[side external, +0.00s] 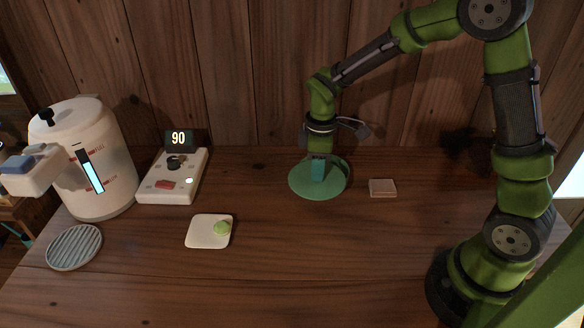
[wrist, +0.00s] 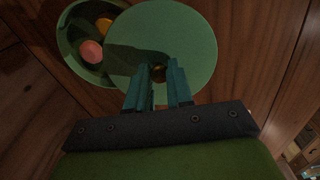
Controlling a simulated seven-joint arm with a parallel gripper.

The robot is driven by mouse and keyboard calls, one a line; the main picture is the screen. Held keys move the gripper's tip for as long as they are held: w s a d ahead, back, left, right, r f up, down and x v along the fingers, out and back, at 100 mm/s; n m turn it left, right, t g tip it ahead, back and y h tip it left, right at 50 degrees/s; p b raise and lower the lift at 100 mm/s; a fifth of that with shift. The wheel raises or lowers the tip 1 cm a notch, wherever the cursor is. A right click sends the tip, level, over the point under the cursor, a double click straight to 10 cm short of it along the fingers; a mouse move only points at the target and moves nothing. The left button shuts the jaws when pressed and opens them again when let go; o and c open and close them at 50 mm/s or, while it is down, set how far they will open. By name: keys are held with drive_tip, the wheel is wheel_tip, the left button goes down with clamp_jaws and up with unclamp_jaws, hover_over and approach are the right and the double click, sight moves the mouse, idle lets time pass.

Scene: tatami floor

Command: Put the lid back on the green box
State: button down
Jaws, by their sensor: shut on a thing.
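The round green lid (side external: 334,185) is under my gripper (side external: 318,170) at the back of the table. In the wrist view, the lid (wrist: 190,35) has a small brownish knob (wrist: 158,73) between the fingers of my gripper (wrist: 160,75), which is shut on it. The round green box (wrist: 70,53) shows in the wrist view at upper left, open on that side. An orange piece (wrist: 104,24) and a pink piece (wrist: 91,51) lie inside. The lid overlaps part of the box and is off-centre to its right. I cannot tell whether they touch.
A small tan block (side external: 382,188) lies right of the lid. At left stand a white dispenser (side external: 100,155), a control box (side external: 160,190) reading 90 and a round grate (side external: 74,247). The front middle is clear.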

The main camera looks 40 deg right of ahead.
drive_tip(key=w+d+r, duration=0.4)
drive_tip(key=d, duration=0.3)
drive_tip(key=shift+n, duration=0.5)
drive_tip(key=shift+s+d+f, duration=0.1)
drive_tip(key=shift+f, duration=2.9)
drive_tip(key=shift+f, duration=0.15)
drive_tip(key=shift+c, duration=2.3)
unclamp_jaws()
wheel_tip(320, 180, up, 7)
